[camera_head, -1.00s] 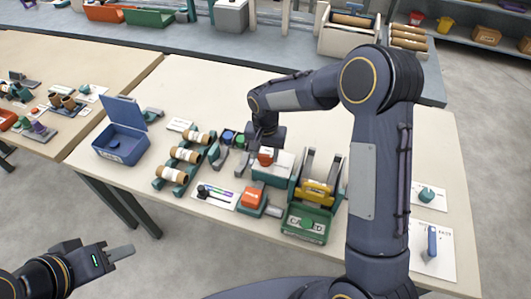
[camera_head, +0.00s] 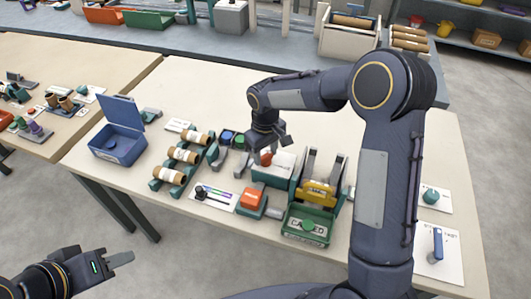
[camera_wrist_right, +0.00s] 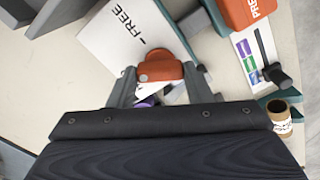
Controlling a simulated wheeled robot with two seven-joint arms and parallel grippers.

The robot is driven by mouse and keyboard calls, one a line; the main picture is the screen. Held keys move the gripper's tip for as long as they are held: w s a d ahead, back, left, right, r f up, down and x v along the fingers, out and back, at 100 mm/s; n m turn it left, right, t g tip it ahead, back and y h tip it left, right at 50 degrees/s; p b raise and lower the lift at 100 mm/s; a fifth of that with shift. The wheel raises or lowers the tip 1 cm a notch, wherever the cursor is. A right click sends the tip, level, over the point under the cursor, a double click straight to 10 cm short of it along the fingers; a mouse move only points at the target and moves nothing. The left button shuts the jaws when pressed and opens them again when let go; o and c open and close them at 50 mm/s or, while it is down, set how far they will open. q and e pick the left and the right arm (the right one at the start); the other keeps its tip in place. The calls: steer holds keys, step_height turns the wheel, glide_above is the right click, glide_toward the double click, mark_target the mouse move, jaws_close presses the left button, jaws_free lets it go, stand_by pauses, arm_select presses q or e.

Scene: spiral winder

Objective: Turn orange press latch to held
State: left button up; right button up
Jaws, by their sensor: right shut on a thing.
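The orange press latch (camera_head: 265,158) is a small orange knob beside the white top of a teal-sided box (camera_head: 272,177). In the right wrist view the orange latch (camera_wrist_right: 160,68) sits between the fingertips of my right gripper (camera_wrist_right: 160,82), and a white plate reading "FREE" (camera_wrist_right: 120,35) lies beyond it. My right gripper (camera_head: 268,150) comes down from above, shut on the latch, and partly hides it in the head view.
An orange block (camera_head: 251,198) and a green tray with a yellow part (camera_head: 318,190) stand close to the box. Several tan rolls on a rack (camera_head: 170,175) and a blue open case (camera_head: 117,142) are to the left. The table behind the latch is mostly clear.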

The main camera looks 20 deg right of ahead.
mark_target(266, 155)
steer(key=n, duration=0.6)
steer(key=shift+r, duration=0.1)
stand_by(0.6)
steer(key=o, duration=1)
step_height(266, 155, up, 8)
steer(key=shift+f+b, duration=0.25)
steer(key=shift+b, duration=0.25)
steer(key=shift+r, duration=0.1)
